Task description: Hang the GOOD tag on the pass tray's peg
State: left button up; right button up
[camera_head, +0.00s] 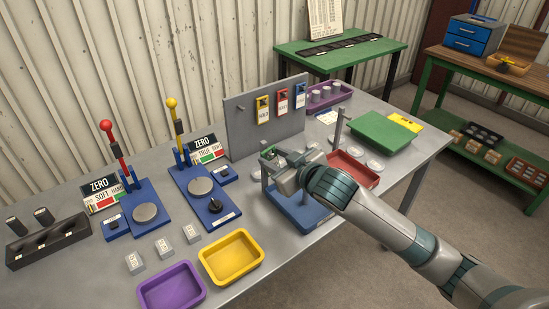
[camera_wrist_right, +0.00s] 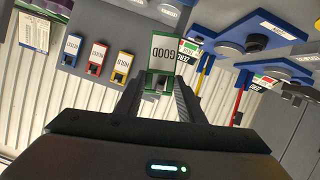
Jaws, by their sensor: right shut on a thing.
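The GOOD tag (camera_wrist_right: 163,50), white with a green frame, appears upside down between the fingers in the right wrist view. My right gripper (camera_wrist_right: 160,88) is shut on it. In the head view the right gripper (camera_head: 274,167) is above a blue tray (camera_head: 312,222), with a bit of the green tag (camera_head: 268,152) showing at its tips. A grey post (camera_head: 264,186) stands at the blue tray's left side, partly behind the gripper. Another post (camera_head: 338,128) stands by a red tray (camera_head: 362,174). I cannot read which is the pass tray. My left gripper is not in view.
A grey board (camera_head: 240,135) stands behind, with yellow (camera_head: 263,110), red (camera_head: 282,101) and blue (camera_head: 300,95) tags and an empty peg at its left. Gauge stands (camera_head: 205,195) and yellow (camera_head: 231,257) and purple (camera_head: 172,288) trays are left.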

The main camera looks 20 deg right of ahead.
jog(key=o, duration=1.1)
pick_arm(q)
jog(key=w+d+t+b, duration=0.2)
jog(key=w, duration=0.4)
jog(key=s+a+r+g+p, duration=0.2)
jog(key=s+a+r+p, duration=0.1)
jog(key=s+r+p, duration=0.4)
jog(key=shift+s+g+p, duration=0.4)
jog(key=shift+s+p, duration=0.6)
jog(key=shift+p, duration=0.2)
pick_arm(e)
jog(key=v, duration=1.7)
jog(key=shift+s, duration=0.25)
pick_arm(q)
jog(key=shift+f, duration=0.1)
pick_arm(e)
jog(key=shift+f, duration=0.1)
